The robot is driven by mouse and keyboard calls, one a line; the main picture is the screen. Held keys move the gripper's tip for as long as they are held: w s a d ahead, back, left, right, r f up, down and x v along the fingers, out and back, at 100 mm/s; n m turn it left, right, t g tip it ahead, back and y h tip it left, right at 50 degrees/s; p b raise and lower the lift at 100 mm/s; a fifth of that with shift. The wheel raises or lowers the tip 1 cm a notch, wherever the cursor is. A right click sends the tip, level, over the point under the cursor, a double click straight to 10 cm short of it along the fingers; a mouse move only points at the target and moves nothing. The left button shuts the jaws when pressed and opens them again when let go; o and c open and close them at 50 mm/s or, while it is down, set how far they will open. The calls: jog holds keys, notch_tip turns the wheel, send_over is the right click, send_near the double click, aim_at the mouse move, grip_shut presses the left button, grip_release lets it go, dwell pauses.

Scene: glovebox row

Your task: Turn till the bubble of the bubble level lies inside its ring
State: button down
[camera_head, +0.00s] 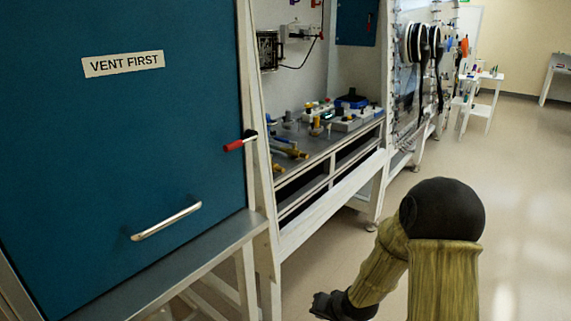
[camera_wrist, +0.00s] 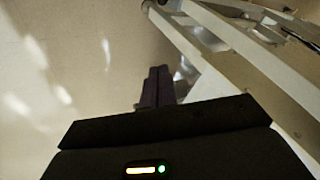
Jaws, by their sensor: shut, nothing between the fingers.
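I cannot make out the bubble level, its bubble or its ring in either view. My gripper (camera_wrist: 158,88) shows in the wrist view with its two dark fingers together and nothing between them. Below the fingers a small yellow bar and a green light show on the gripper body. In the head view my arm hangs low at the bottom right, and the dark gripper end (camera_head: 330,305) is at the bottom edge, over open floor and apart from the benches.
A blue door (camera_head: 130,190) labelled "VENT FIRST" with a silver handle (camera_head: 166,221) and a red-tipped lever (camera_head: 240,141) fills the left. Behind it, a workbench (camera_head: 320,145) holds several small devices and tools. A white cart (camera_head: 480,100) stands farther back. Floor at right is clear.

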jog(key=w+a+f+m+t+y+b, duration=0.1)
jog(key=a+f+m+y+b, duration=0.2)
jog(key=f+b, duration=0.7)
jog(key=w+a+f+m+t+y+b, duration=0.2)
jog(key=a+f+m+y+b, duration=0.2)
jog(key=f+b, duration=0.7)
jog(key=w+a+f+m+t+y+b, duration=0.2)
jog(key=f+b, duration=0.8)
jog(key=f, duration=0.7)
jog(key=a+m+y, duration=0.1)
jog(key=a+y, duration=0.1)
jog(key=a, duration=0.1)
jog(key=shift+f, duration=0.4)
jog(key=b+x, duration=0.1)
jog(key=x, duration=0.6)
jog(key=shift+b, duration=0.3)
jog(key=shift+w+d, duration=0.25)
jog(key=shift+w+d+r+p, duration=0.15)
jog(key=shift+r+p, duration=0.4)
jog(key=shift+p, duration=0.05)
jog(key=shift+w+d+r+p, duration=0.15)
jog(key=shift+r+p, duration=0.4)
jog(key=shift+r, duration=0.05)
